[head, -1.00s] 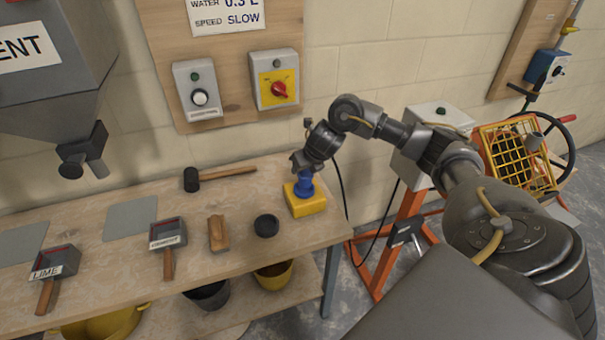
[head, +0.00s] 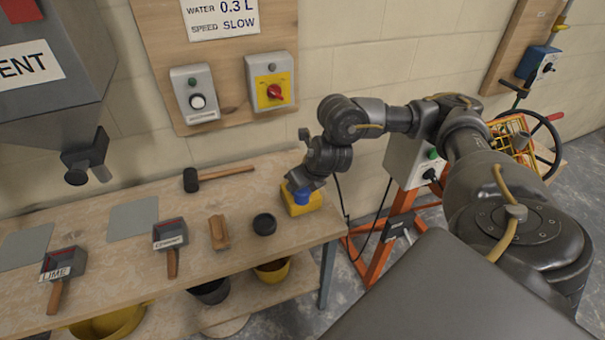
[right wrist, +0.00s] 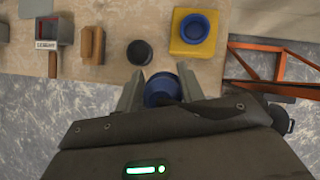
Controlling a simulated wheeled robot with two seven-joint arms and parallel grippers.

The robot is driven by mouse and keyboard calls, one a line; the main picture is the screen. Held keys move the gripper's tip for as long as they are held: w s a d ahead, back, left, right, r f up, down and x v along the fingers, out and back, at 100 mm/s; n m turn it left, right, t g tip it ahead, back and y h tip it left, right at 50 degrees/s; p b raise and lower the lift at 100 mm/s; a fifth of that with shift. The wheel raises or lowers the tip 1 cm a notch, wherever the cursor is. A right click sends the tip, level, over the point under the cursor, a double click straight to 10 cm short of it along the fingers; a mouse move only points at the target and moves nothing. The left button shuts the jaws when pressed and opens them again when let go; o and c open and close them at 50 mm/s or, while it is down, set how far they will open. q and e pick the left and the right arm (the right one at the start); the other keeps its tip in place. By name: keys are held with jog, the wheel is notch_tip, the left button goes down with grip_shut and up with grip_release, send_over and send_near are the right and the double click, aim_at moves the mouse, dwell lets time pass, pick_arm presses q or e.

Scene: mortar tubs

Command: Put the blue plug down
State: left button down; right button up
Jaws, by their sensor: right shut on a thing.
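My right gripper (head: 303,184) is low over the right end of the bench, close to the yellow block (head: 313,205). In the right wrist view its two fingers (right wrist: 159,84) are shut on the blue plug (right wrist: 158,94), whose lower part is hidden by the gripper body. The yellow block (right wrist: 207,46) carries a round blue socket (right wrist: 195,27), which looks empty there and lies apart from the plug in the picture. In the head view a short blue part shows on the block; I cannot tell plug from socket there. My left gripper is not in view.
A black cup (head: 264,224), a wooden float (head: 219,232) and two labelled scoops, one marked LIME (head: 64,263), stand left of the block. A mallet (head: 192,180) lies behind. An orange-framed stand (head: 378,255) is right of the bench (head: 243,250). Bare wood surrounds the cup.

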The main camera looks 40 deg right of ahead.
jog(key=a+f+n+g+y+b, duration=0.1)
jog(key=a+f+n+y, duration=0.2)
jog(key=a+n, duration=0.4)
jog(key=shift+w+a+y+b, duration=0.25)
jog(key=shift+a+y+b, duration=0.2)
jog(key=shift+a, duration=0.75)
jog(key=a+n+g, duration=0.1)
jog(key=a+n, duration=0.1)
jog(key=a+n+g+y+b, duration=0.1)
jog(key=a+n, duration=0.1)
jog(key=a, duration=0.1)
jog(key=a+n+g+y, duration=0.1)
jog(key=a+n, duration=0.1)
jog(key=a, duration=0.1)
jog(key=shift+s+n+y, duration=0.25)
jog(key=shift+s+n, duration=0.1)
jog(key=shift+n, duration=0.05)
grip_shut()
jog(key=s+a+r+n+g+b, duration=0.2)
jog(key=s+a+n+g, duration=0.2)
jog(key=a+n, duration=0.8)
jog(key=g, duration=0.2)
jog(key=shift+a+r+n+g+h, duration=0.15)
jog(key=shift+r+n+g+h, duration=0.15)
jog(key=shift+r+g+h, duration=0.1)
